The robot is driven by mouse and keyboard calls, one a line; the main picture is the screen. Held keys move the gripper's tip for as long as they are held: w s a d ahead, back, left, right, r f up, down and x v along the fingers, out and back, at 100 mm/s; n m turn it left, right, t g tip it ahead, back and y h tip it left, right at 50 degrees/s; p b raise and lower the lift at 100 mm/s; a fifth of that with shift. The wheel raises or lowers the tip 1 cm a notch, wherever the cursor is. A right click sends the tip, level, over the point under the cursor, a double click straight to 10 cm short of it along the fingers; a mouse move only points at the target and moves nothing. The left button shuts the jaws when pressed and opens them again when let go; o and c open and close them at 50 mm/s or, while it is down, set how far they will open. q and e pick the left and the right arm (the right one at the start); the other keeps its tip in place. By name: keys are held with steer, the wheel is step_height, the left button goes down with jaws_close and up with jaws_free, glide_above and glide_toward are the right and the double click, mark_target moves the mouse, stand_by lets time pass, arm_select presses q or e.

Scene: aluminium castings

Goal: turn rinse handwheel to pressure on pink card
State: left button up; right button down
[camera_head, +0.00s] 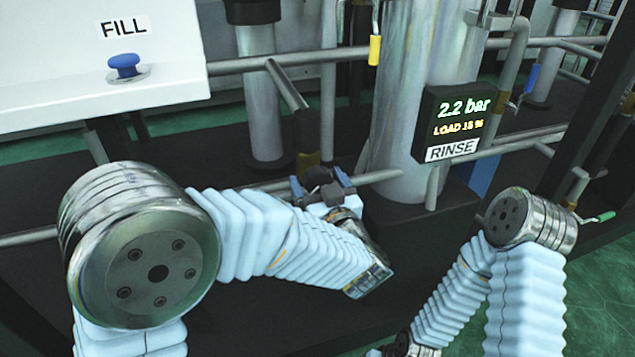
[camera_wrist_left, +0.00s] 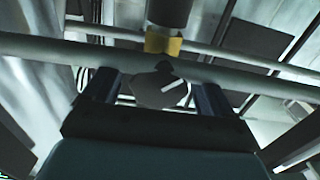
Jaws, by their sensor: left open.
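A dark gauge box labelled RINSE (camera_head: 452,124) hangs on the wide metal column and reads 2.2 bar, with a LOAD line below. My left gripper (camera_head: 320,186) is low at a pipe, left of the column. In the left wrist view its two fingers (camera_wrist_left: 156,92) stand apart, one on each side of a grey rounded part with a white mark (camera_wrist_left: 158,90), which looks like the handwheel. I cannot tell whether the fingers touch it. The pink card does not show in either view. My right arm shows at the right, but its gripper is out of view.
A white panel labelled FILL with a blue knob (camera_head: 124,66) stands at upper left. A yellow-handled valve (camera_head: 375,49) hangs above my left gripper. A green-handled valve (camera_head: 600,217) is at far right. Pipes cross behind and around the gripper. Green floor shows at lower right.

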arm_select(q)
steer(key=shift+w, duration=0.2)
steer(key=shift+c, duration=0.4)
steer(key=c, duration=0.9)
steer(key=shift+a+r+m+p, duration=0.15)
steer(key=shift+m+p, duration=0.25)
steer(key=shift+p, duration=0.4)
steer(key=m+p, duration=0.2)
steer(key=p, duration=0.2)
steer(key=shift+r+m+p, duration=0.2)
steer(key=shift+m+p, duration=0.15)
steer(key=shift+m, duration=0.05)
steer(key=m+p, duration=0.4)
steer(key=p, duration=0.1)
steer(key=shift+s, duration=0.1)
steer(key=shift+f+m+p, duration=0.15)
steer(key=shift+m+p, duration=0.65)
steer(key=shift+p, duration=0.15)
steer(key=shift+f+m+p, duration=0.15)
steer(key=shift+m+p, duration=0.55)
steer(key=shift+p, duration=0.05)
